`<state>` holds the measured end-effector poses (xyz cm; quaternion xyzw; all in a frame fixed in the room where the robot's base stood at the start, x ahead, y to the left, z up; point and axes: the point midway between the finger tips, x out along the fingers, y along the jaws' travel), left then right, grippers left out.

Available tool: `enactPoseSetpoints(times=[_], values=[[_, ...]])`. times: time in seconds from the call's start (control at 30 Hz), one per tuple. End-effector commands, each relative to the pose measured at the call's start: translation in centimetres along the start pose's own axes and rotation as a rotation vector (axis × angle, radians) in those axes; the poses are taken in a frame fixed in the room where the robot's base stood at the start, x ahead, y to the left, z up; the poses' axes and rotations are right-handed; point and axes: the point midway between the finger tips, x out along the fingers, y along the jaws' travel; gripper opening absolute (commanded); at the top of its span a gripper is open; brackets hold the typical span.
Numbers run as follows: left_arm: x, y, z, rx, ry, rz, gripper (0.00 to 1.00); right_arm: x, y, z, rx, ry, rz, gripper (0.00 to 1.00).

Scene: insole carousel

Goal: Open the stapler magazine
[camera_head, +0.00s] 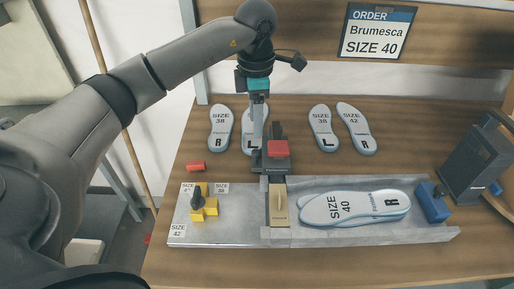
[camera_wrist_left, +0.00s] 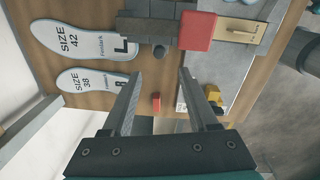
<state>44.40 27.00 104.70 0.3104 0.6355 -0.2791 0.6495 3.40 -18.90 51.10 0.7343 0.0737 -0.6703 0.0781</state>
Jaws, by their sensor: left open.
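The stapler appears to be the dark grey block (camera_head: 273,163) with a red block (camera_head: 278,148) on top, at the back edge of the metal plate. A tan plate with a small handle (camera_head: 279,207) lies in front of it; I cannot tell which part is the magazine. In the left wrist view the red block (camera_wrist_left: 198,31), dark block (camera_wrist_left: 150,25) and tan plate (camera_wrist_left: 243,37) are beyond the fingertips. My left gripper (camera_head: 257,143) points down just behind and left of the red block, open and empty. The open fingers also show in the left wrist view (camera_wrist_left: 160,74). My right gripper is out of view.
A yellow fixture (camera_head: 204,207) with a black knob stands left, a blue block (camera_head: 433,203) and grey machine (camera_head: 476,162) right. A small red block (camera_head: 196,166) lies back left.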

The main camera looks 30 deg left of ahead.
Motion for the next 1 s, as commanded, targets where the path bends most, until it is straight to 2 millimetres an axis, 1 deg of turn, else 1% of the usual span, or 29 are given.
enactPoseSetpoints(times=[0.03, 0.2, 0.4, 0.5, 0.63, 0.9, 0.93, 1.0], values=[[1.4, -0.1, 0.0, 0.001, 0.003, -0.005, 0.59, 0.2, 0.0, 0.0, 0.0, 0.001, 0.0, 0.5], [5.1, -0.1, -0.1, 0.0, 0.003, -0.004, 0.59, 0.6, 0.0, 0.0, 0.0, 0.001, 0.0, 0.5], [8.6, -0.1, 0.0, 0.001, 0.001, -0.004, 0.59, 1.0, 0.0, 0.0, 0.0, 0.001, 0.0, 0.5], [9.6, 0.0, 0.0, 0.0, 0.0, -0.002, 0.59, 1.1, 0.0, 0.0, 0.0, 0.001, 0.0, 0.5], [10.3, -0.1, 0.0, 0.001, 0.0, -0.001, 0.59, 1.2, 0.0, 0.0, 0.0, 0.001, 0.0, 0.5], [10.4, 0.0, 0.0, 0.002, -0.001, 0.0, 0.59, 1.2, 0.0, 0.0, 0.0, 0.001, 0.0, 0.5], [10.4, 0.0, 0.0, 0.002, -0.001, 0.0, 0.58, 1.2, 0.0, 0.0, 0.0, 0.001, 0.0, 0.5], [10.4, 0.0, 0.0, 0.001, -0.001, 0.0, 0.5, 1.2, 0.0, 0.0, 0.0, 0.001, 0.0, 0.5]])
